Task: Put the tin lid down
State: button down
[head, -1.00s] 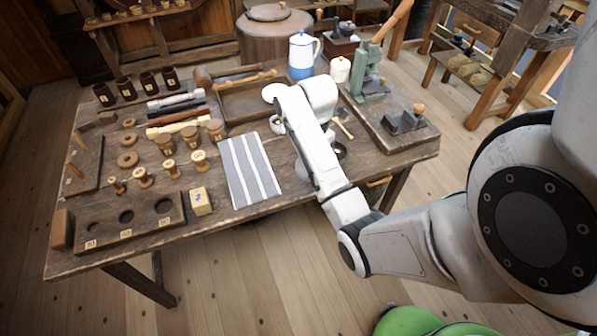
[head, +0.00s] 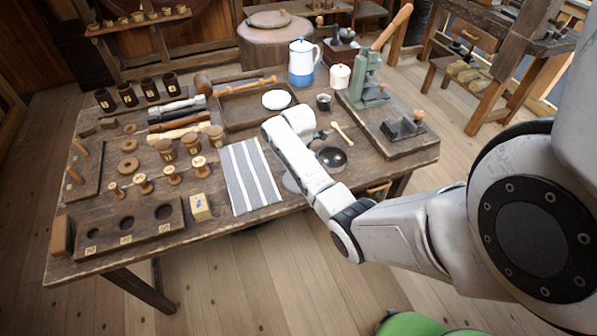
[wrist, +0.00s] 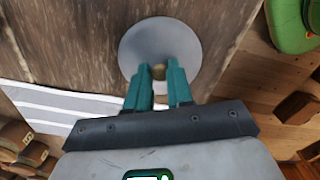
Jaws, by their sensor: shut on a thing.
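The tin lid (wrist: 150,38) is a flat grey disc with a small brass knob (wrist: 159,72). In the wrist view my gripper (wrist: 160,70) is shut on that knob with its teal fingers. In the head view a sliver of the lid (head: 291,184) shows left of my arm near the table's front edge; my arm hides the rest and the gripper. I cannot tell whether the lid touches the table. A dark, round open tin (head: 331,157) stands to the right of my arm.
A striped cloth (head: 248,176) lies left of the lid. A wooden spoon (head: 342,132), a small dark pot (head: 323,101) and a white plate (head: 276,100) are farther back. The green press (head: 368,80) stands on a board at the right.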

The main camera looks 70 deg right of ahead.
jog(key=c, duration=1)
grip_release()
jog(key=shift+f, duration=0.1)
